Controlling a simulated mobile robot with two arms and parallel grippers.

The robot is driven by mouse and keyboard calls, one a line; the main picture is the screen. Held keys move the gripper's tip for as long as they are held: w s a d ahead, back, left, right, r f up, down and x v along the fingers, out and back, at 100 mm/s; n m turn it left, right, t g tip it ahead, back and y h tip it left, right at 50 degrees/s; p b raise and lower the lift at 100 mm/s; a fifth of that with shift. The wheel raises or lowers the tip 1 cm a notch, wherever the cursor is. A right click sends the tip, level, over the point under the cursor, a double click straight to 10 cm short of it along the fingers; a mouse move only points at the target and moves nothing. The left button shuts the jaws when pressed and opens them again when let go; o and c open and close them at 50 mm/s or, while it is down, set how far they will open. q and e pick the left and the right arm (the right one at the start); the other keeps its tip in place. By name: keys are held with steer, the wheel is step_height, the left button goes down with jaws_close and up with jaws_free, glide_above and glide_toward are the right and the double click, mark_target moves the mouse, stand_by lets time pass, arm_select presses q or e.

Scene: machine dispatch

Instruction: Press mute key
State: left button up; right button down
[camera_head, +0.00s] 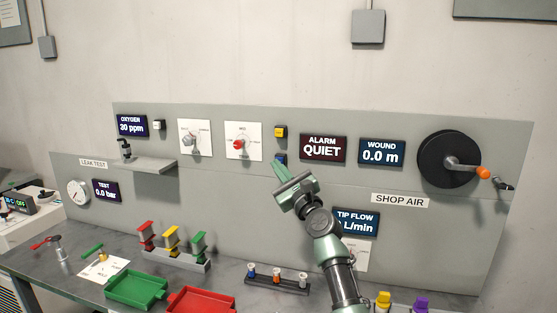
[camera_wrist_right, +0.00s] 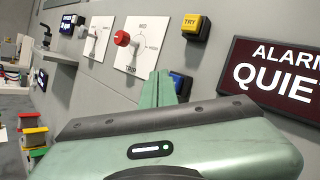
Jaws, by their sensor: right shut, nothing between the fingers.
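A blue key (camera_head: 280,159) sits on the grey panel below a yellow key (camera_head: 280,131). In the right wrist view the blue key (camera_wrist_right: 183,83) is partly hidden behind my fingers, and its label cannot be read. The yellow key (camera_wrist_right: 196,27) there reads TRY. The alarm display (camera_head: 323,149) to the right of the keys reads QUIET. My right gripper (camera_head: 279,168) is shut and empty, its fingertips at or just below the blue key. In the right wrist view the fingers (camera_wrist_right: 158,88) point at the panel by the key; contact cannot be told. My left gripper is not in view.
Two dials (camera_head: 243,141) (camera_head: 195,138) are left of the keys. A small shelf (camera_head: 150,166) juts out further left. A black reel (camera_head: 448,159) with an orange handle is at the right. Below, the bench holds a green tray (camera_head: 136,289), a red tray (camera_head: 202,301) and coloured parts.

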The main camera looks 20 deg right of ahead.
steer(key=shift+s+a, duration=0.2)
steer(key=shift+s, duration=0.2)
steer(key=s+a+p, duration=0.1)
steer(key=s+p, duration=0.1)
steer(key=s+a+p, duration=0.1)
steer(key=s+p, duration=0.1)
steer(key=p, duration=0.1)
steer(key=shift+a, duration=0.4)
stand_by(0.5)
